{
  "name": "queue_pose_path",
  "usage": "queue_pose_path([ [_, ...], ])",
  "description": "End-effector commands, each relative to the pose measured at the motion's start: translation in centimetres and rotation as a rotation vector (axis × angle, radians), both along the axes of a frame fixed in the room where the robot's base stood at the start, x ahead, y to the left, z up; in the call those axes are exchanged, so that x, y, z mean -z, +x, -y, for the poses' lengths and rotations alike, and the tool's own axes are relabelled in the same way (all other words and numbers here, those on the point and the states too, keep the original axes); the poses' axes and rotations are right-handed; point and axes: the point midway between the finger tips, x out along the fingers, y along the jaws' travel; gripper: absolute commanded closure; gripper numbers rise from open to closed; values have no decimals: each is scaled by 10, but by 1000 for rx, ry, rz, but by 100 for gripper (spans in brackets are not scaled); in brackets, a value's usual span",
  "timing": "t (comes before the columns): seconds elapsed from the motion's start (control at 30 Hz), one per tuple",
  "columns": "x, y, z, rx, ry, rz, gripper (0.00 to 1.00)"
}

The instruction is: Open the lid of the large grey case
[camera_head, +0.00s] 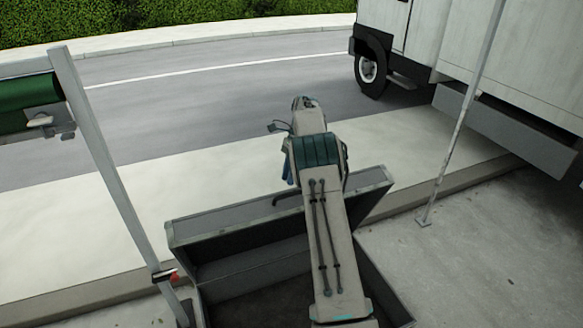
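The large grey case (389,287) stands at the bottom middle, partly cut off by the lower edge of the picture. Its lid (225,228) stands raised along the far side, and the dark inside of the case shows below it. My arm reaches up from the bottom across the case and covers the middle of the lid. A dark curved piece (285,196) shows at the lid's top edge beside my arm; I cannot tell whether it is a handle. My gripper cannot be made out; my arm seems to hide it, so contact with the lid cannot be judged.
A grey post (112,185) with a green roll (30,102) stands close on the left. A thin pole (460,118) stands on the right, before a white truck (535,62).

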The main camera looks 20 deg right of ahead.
Motion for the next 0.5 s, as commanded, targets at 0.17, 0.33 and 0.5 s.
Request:
queue_pose_path([
  [0.17,-16,6,7,0,0,1,66],
  [0.33,-25,9,11,0,0,-1,66],
  [0.5,-30,10,13,1,0,-1,66],
])
